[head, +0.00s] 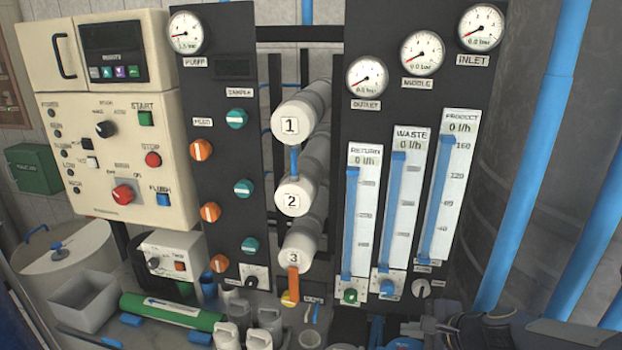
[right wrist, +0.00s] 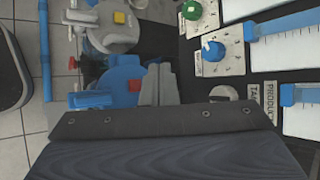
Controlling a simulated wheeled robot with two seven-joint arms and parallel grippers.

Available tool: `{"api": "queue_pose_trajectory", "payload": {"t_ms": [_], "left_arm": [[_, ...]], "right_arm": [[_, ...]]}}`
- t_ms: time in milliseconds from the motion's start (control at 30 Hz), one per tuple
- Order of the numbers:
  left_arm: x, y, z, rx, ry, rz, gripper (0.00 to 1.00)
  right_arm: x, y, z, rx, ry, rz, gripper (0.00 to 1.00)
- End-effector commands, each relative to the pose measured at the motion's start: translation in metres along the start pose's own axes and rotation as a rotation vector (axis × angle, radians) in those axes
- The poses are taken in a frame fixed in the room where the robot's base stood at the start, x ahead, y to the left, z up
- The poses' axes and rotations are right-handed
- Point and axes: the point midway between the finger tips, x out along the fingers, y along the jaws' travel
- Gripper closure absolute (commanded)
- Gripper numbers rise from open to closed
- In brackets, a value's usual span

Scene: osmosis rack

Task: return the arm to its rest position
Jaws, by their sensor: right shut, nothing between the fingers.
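My right gripper (head: 432,325) is low at the bottom right of the head view, in front of the foot of the flow meter panel. Its arm comes in from the right edge. In the right wrist view its two grey fingers (right wrist: 158,85) are together with nothing between them. Beyond them is a blue pump-like part (right wrist: 120,80), and I cannot tell the gap between them. My left gripper is not in view.
The dark panel (head: 385,120) carries gauges and three flow meters (head: 405,190). White vessels (head: 300,195) numbered 1 to 3 sit left of it. Blue pipes (head: 535,150) rise on the right.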

Motion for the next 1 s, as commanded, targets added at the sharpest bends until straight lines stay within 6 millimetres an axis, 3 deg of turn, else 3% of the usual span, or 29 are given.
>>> {"api": "queue_pose_trajectory", "payload": {"t_ms": [100, 200, 400, 600, 1000], "left_arm": [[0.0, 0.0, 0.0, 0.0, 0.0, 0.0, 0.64], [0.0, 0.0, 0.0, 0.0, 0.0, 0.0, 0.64], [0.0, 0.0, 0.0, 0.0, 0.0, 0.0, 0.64], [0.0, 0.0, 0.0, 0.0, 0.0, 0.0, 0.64], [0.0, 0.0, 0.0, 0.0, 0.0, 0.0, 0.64]], "right_arm": [[-0.052, 0.019, 0.043, -0.377, -0.08, 0.006, 1.0], [-0.089, 0.052, 0.066, -0.715, -0.114, 0.046, 1.0], [-0.136, 0.117, 0.069, -1.226, -0.091, 0.172, 1.0], [-0.152, 0.145, 0.058, -1.43, -0.055, 0.26, 1.0], [-0.152, 0.147, 0.057, -1.444, -0.051, 0.269, 1.0]]}}
